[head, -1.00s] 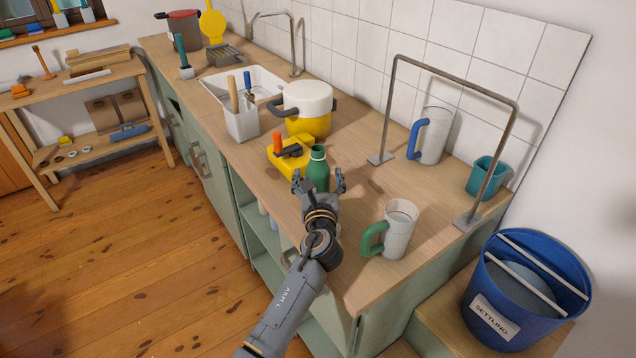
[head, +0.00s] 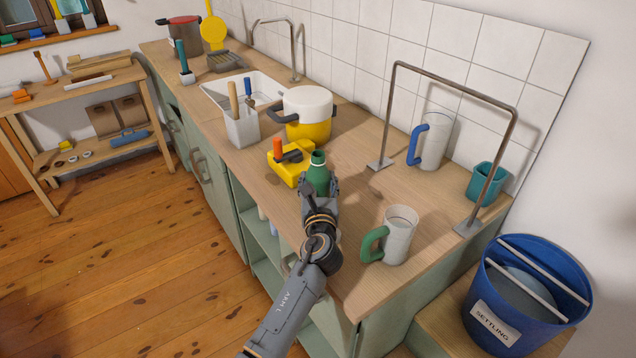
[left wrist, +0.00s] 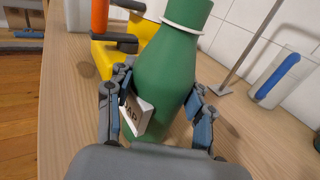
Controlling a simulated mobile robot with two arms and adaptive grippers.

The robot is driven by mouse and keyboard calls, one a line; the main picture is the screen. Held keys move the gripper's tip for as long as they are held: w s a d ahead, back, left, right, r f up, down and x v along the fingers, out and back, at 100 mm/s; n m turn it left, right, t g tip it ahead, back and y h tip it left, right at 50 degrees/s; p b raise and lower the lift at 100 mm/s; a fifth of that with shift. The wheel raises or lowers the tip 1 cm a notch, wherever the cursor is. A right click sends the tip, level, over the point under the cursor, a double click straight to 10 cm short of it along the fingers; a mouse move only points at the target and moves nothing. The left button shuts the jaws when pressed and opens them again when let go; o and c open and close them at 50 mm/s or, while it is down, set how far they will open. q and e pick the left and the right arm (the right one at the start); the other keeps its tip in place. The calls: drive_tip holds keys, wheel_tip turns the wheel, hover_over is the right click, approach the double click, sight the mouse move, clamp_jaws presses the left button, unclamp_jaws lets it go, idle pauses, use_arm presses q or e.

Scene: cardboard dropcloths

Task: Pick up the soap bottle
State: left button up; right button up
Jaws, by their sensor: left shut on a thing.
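The soap bottle (head: 318,174) is green with a pale ring at its neck. It stands on the wooden counter (head: 352,206), beside the yellow block. In the left wrist view the bottle (left wrist: 167,82) fills the middle, slightly tilted in the picture, with a white label partly reading "AP". My left gripper (head: 319,192) is shut on the bottle; its fingers (left wrist: 160,110) press on both sides of the body. The gripper hides the bottle's lower part in the head view. My right gripper is not in view.
A yellow block with an orange handle (head: 290,160) stands just left of the bottle. A yellow and white pot (head: 308,115) is behind. A mug with a green handle (head: 399,236) stands to the right, near a metal rail (head: 452,78). The counter's front edge is close.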

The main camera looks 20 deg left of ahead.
sight(320, 162)
use_arm(q)
drive_tip(key=shift+r, duration=0.2)
drive_tip(key=shift+r+p, duration=0.35)
drive_tip(key=shift+r, duration=0.7)
drive_tip(key=s+r, duration=0.1)
drive_tip(key=r, duration=0.1)
drive_tip(key=s+d+r+p, duration=0.1)
drive_tip(key=s+r, duration=0.1)
drive_tip(key=s+d+r, duration=0.1)
drive_tip(key=r, duration=0.1)
drive_tip(key=shift+s+r+p, duration=0.35)
drive_tip(key=shift+r+p, duration=0.05)
drive_tip(key=shift+s+d+r, duration=1.75)
drive_tip(key=shift+s+r, duration=0.3)
drive_tip(key=shift+s, duration=1.85)
drive_tip(key=w+d+m+h+p, duration=0.1)
drive_tip(key=d+m+h+p, duration=0.2)
drive_tip(key=d+h+p, duration=0.1)
drive_tip(key=w+d+m+h+p, duration=0.1)
drive_tip(key=d+m+h+p, duration=0.2)
drive_tip(key=p, duration=0.4)
drive_tip(key=w+d+m+h+p, duration=0.1)
drive_tip(key=d+m+h+p, duration=0.2)
drive_tip(key=d+h+p, duration=0.2)
drive_tip(key=shift+w+r+g+h+p, duration=0.15)
drive_tip(key=shift+r+g+h+p, duration=0.2)
drive_tip(key=shift+h, duration=0.45)
drive_tip(key=shift+f, duration=0.15)
